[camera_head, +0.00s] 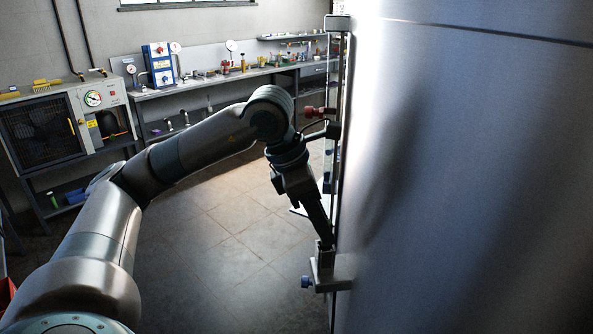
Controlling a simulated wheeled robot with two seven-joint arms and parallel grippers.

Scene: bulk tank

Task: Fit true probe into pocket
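My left gripper (322,232) points down along the left edge of the large steel tank (470,170). Its fingertips are dark and small, right above a grey metal block (328,272) with a blue knob, fixed low on the tank's side. I cannot tell whether the fingers touch the block or hold anything. No probe can be made out, and no pocket opening is clearly visible. My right gripper is not in view.
A workbench (215,82) with instruments and a grey cabinet unit (70,120) line the wall. The tiled floor (220,255) is open.

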